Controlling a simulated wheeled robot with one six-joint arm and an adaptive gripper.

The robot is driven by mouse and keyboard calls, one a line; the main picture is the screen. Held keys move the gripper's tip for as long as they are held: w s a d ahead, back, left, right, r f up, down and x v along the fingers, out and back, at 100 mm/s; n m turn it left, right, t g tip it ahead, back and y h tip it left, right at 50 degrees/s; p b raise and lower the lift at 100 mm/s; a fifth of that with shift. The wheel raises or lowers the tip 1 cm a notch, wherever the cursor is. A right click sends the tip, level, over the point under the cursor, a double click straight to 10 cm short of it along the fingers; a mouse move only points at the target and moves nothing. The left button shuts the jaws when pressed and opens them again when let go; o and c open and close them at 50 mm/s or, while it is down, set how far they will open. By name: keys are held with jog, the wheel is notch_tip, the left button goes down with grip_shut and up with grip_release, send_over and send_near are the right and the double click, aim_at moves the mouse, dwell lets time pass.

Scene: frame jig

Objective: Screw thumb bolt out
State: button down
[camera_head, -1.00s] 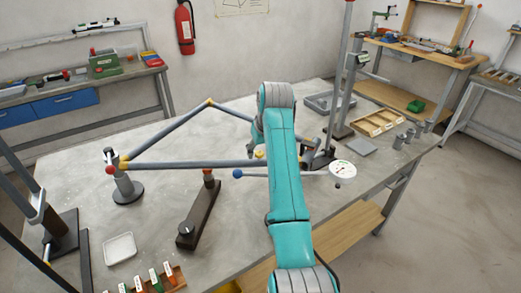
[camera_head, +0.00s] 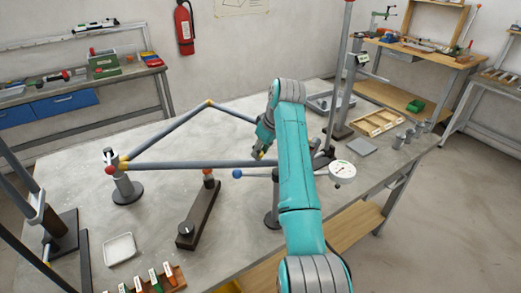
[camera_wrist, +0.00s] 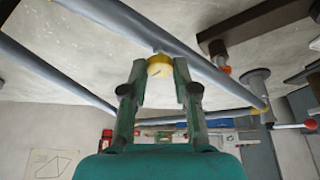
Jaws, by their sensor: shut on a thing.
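The thumb bolt, with a yellow head, shows in the wrist view (camera_wrist: 160,64) between my fingertips, against a grey tube. In the head view, the grey tube frame (camera_head: 190,164) lies over the table, and my gripper (camera_head: 259,150) reaches down to its front tube near the right end. In the wrist view, my gripper (camera_wrist: 160,72) has one finger on each side of the yellow head and is shut on it. The bolt's shank and its thread are hidden.
A dark bar with an orange-topped post (camera_head: 206,192) stands in front of the frame. A blue-ended rod and white dial (camera_head: 342,172) lie to the right. A white tray (camera_head: 119,249) and labelled holders (camera_head: 154,280) sit at front left. The table's middle behind the frame is clear.

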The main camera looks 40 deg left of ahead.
dwell(0.3)
jog(key=c, duration=0.9)
grip_release()
jog(key=shift+o, duration=0.2)
jog(key=shift+r, duration=0.1)
jog(key=v, duration=1.1)
jog(key=shift+d+r, duration=0.25)
jog(key=shift+r, duration=0.1)
jog(key=shift+f, duration=0.1)
